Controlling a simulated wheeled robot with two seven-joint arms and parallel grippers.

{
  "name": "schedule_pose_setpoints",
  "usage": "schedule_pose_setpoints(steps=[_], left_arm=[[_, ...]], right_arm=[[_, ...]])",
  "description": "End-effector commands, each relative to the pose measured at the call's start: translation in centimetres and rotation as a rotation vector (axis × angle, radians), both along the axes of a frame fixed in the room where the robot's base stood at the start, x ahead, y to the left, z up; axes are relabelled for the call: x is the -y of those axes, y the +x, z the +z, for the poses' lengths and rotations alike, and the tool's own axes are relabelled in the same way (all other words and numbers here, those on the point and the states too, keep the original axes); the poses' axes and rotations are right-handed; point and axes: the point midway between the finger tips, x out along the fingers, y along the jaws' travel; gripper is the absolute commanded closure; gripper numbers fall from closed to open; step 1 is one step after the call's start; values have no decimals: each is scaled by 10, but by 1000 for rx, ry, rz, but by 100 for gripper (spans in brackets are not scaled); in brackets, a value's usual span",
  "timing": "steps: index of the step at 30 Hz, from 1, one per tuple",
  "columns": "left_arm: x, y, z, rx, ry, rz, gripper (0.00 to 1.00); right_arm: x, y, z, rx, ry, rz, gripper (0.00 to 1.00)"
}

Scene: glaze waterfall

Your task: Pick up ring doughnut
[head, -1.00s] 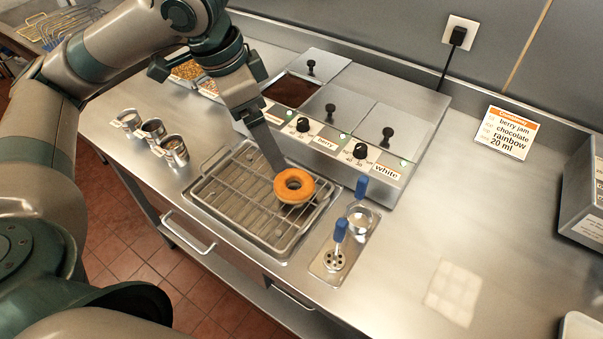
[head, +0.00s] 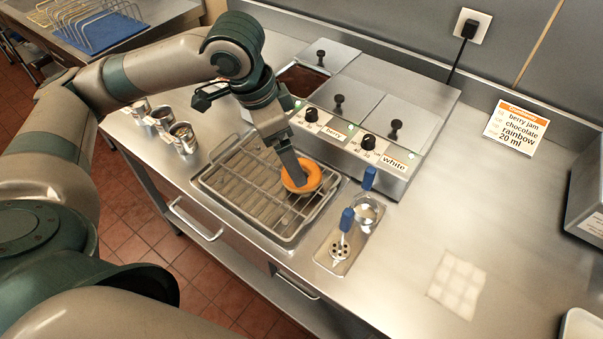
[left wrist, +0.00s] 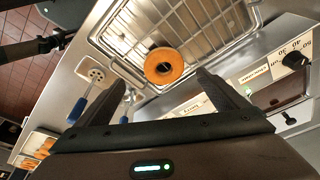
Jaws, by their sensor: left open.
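The ring doughnut (head: 314,177) is golden-orange and lies on the wire rack in the tray (head: 232,217), near the rack's right end. In the head view my left gripper (head: 294,180) reaches down over it and hides part of its left side and hole. In the left wrist view the doughnut (left wrist: 164,54) shows whole, beyond the open fingertips (left wrist: 158,80) and roughly centred between them. The jaws are empty, and I cannot tell how far above the doughnut they are.
A glaze warmer (head: 368,143) with knobbed lids stands behind the rack. Blue-handled tools (head: 346,220) stand right of the tray. Several metal cups (head: 183,137) stand to the left. A card (head: 516,127) leans at the back. The counter at right is mostly clear.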

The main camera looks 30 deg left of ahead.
Motion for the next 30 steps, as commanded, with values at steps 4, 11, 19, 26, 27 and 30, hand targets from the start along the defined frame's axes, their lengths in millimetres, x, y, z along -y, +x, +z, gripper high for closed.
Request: schedule_pose_setpoints(steps=[4,11,19,26,27,30], left_arm=[[4,4,-22,-3,0,-1,7],[7,7,-35,-1,0,0,7],[7,8,-35,0,0,0,7],[8,14,-46,-2,-1,0,7],[8,16,-50,-2,0,1,7],[10,23,-61,-3,-1,1,7]], right_arm=[[2,-4,0,-11,-4,0,69],[6,-13,-2,-29,-10,-2,69],[6,-11,-1,-25,-9,-2,69],[7,-13,2,-30,-11,-2,69],[8,-16,3,-37,-13,-2,69],[11,-27,4,-62,-20,-3,69]])
